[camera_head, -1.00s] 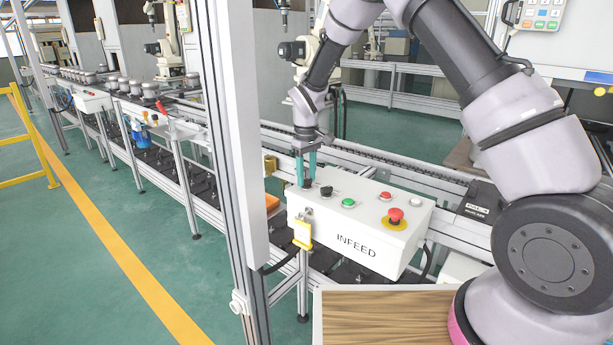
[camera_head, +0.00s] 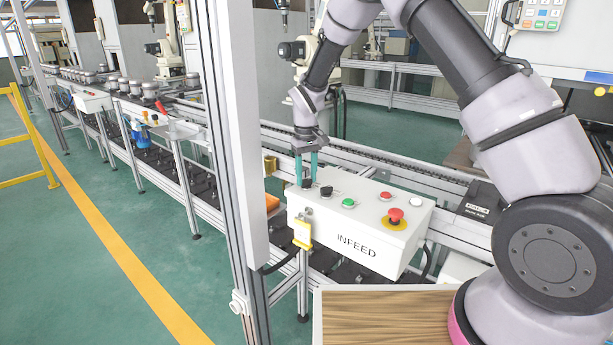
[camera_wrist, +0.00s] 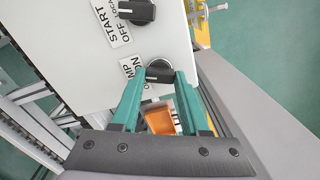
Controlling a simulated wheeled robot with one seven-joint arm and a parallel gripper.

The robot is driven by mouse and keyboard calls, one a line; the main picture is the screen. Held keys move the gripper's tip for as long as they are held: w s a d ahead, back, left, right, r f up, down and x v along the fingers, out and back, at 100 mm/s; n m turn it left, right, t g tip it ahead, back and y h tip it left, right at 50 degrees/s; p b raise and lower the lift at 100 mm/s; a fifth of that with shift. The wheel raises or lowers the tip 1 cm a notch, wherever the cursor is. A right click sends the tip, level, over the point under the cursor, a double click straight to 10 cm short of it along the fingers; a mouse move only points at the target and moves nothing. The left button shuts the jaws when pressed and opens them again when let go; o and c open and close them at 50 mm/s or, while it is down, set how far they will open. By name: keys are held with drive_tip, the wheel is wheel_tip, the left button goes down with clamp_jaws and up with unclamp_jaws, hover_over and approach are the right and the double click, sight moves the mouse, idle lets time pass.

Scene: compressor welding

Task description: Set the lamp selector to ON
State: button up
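The lamp selector is a black rotary knob (camera_wrist: 160,72) on the white INFEED control box (camera_head: 345,241). A partly hidden label beside it ends in "MP" and "ON". My gripper (camera_head: 307,183) points down at the left end of the box top. In the wrist view its teal fingers (camera_wrist: 160,78) stand on either side of the knob, which lies between the tips. They look open around it; firm contact cannot be made out. The fingers partly hide the knob, and its exact setting is hard to read.
A second black selector (camera_wrist: 137,10), labelled START and OFF, is close by. The box also carries a green button (camera_head: 348,203), a red button (camera_head: 386,196), a white button (camera_head: 416,202) and a red emergency stop (camera_head: 395,215). A grey post (camera_head: 235,130) stands left of the box.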

sight(307, 179)
drive_tip(key=o, duration=0.4)
drive_tip(key=shift+r, duration=0.1)
wheel_tip(307, 179, up, 11)
drive_tip(key=shift+f, duration=0.15)
idle(0.5)
